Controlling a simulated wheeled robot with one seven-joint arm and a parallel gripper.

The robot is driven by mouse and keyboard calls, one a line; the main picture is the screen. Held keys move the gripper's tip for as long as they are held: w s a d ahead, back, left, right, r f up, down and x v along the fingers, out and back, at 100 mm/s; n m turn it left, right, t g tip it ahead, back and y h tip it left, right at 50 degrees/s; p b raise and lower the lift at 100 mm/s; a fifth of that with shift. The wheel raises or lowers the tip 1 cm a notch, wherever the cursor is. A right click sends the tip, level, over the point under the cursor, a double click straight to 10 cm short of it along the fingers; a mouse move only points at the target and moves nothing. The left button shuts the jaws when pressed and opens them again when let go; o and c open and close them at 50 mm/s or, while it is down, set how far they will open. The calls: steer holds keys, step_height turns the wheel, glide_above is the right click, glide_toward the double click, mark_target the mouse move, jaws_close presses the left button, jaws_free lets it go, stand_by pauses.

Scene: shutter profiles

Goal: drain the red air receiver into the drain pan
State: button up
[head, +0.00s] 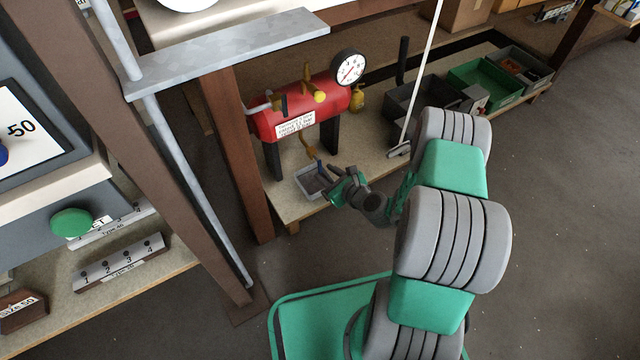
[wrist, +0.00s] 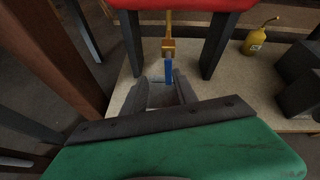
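The red air receiver (head: 277,122) stands on dark legs on the low shelf, with a white label and a round gauge (head: 348,67). Its underside shows in the wrist view (wrist: 190,4). A brass drain valve (wrist: 168,45) hangs under it, with a blue lever (wrist: 168,72) pointing down. The grey drain pan (head: 303,190) sits on the shelf below the valve. My gripper (head: 325,174) is at the pan, under the receiver. In the wrist view my gripper (wrist: 166,88) is open, its fingers either side of the blue lever's line. I cannot tell whether they touch it.
A yellow oil can (wrist: 254,42) stands right of the receiver. Dark bins (head: 405,105) and a green bin (head: 482,80) line the shelf further right. A brown post (head: 238,150) stands left of the receiver. A white pole (head: 422,75) rises near my arm.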

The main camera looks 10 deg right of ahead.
mark_target(320, 168)
steer(key=w+f+m+b, duration=0.1)
steer(key=w, duration=0.1)
steer(key=w+f+b, duration=0.1)
steer(key=f, duration=0.1)
steer(key=w+f+m+b, duration=0.1)
steer(key=w, duration=0.1)
steer(key=shift+w+a+f+m+t+h, duration=0.25)
steer(key=shift+w+f+m+t+h, duration=0.05)
steer(key=shift+w+f+t, duration=0.1)
steer(key=shift+w+a, duration=0.1)
steer(key=shift+w, duration=0.3)
steer(key=shift+c, duration=0.5)
jaws_close()
